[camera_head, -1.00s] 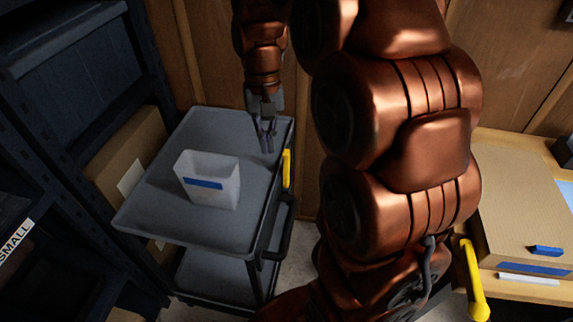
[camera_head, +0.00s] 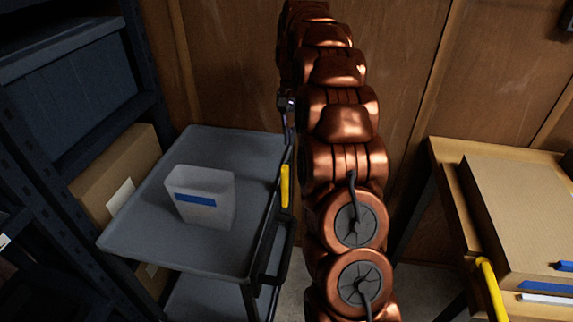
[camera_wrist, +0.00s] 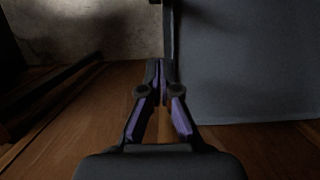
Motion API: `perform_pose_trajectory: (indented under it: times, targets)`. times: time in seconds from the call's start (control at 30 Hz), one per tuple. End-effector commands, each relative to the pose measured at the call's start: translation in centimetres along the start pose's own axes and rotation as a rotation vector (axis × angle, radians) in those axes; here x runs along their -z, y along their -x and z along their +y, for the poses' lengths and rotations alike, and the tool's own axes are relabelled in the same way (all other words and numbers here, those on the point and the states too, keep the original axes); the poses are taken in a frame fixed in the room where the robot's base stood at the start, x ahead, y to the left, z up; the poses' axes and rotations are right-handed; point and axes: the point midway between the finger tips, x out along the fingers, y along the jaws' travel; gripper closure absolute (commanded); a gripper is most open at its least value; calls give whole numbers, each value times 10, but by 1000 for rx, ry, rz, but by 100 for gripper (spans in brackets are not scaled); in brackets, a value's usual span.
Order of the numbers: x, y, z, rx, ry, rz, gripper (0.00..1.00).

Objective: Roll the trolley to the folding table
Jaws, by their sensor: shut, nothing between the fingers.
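The grey two-tier trolley (camera_head: 150,240) stands at the left in the head view, against the shelving. It has a black handle (camera_head: 284,262) on its right side with a yellow piece (camera_head: 285,186) near it. A white bin with a blue strip (camera_head: 198,190) stands on its top tray. The folding table (camera_head: 440,178) is at the right. My gripper (camera_wrist: 160,72) is shut and empty. In the wrist view its fingertips are close to a large grey panel (camera_wrist: 245,60), which looks like the trolley. Whether they touch is unclear. In the head view my arm mostly hides the gripper.
Dark shelving (camera_head: 60,170) with a cardboard box (camera_head: 120,170) stands left of the trolley. A flat cardboard box (camera_head: 530,220) lies on the table, with a yellow bar (camera_head: 490,285) in front. A wooden wall (camera_head: 230,60) closes the back. Some floor shows between trolley and table.

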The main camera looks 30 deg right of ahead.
Motion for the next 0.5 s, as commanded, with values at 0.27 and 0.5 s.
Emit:
perform_pose_trajectory:
  times: [0.27,0.5]
  targets:
    - [-2,-23,0,-2,0,-4,100]
    - [-1,-53,0,-1,0,-3,100]
